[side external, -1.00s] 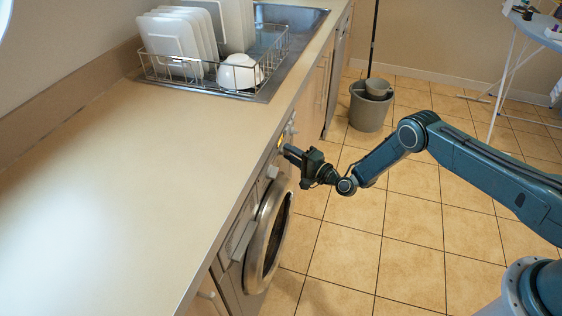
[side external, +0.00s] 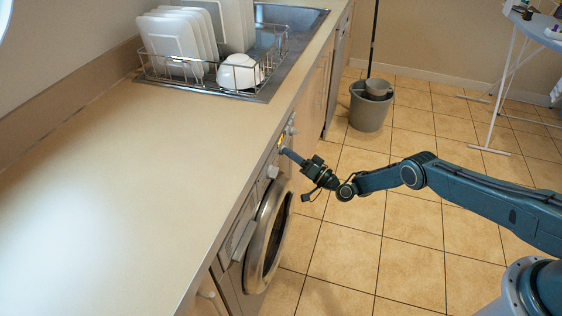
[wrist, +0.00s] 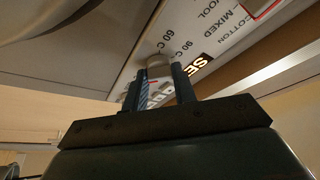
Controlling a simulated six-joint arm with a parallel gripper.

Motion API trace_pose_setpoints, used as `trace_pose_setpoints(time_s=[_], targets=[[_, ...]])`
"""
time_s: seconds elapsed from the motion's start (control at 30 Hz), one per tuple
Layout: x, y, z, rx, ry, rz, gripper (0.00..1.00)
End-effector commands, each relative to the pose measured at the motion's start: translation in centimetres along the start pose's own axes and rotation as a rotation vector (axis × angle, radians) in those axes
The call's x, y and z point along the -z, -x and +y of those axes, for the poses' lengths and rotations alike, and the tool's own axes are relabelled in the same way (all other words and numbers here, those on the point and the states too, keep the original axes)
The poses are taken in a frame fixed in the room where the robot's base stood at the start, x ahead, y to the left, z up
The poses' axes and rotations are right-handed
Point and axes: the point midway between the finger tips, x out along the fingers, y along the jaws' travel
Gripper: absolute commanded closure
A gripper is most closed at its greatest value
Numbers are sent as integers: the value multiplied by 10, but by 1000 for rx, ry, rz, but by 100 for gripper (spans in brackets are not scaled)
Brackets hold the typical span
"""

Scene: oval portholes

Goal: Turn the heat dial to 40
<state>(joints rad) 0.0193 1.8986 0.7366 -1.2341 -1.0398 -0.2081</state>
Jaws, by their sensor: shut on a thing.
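The washing machine's control panel (wrist: 205,40) shows close up in the wrist view, with the printed labels 60 C, 90 C, COTTON, MIXED and WOOL. The pale round heat dial (wrist: 158,66) sits between the fingers of my gripper (wrist: 160,88), which is shut on it. In the side view my gripper (side external: 284,152) reaches the panel just under the counter edge, above and beyond the round door (side external: 268,238). The fingers largely hide the dial there. A 40 mark and the dial's pointer cannot be made out.
The counter (side external: 130,190) overhangs the panel. A grey bucket (side external: 369,108) stands on the tiled floor behind. The floor around my arm is clear.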

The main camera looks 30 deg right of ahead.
Motion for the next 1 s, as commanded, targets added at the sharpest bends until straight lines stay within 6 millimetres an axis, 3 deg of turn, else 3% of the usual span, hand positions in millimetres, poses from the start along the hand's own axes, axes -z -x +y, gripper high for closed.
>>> trace_pose_setpoints(time_s=[0.4, 1.0], targets=[[-1, 0, 2, 80, 193, -2, 96], [-1, 0, 2, 100, 241, -3, 96]])
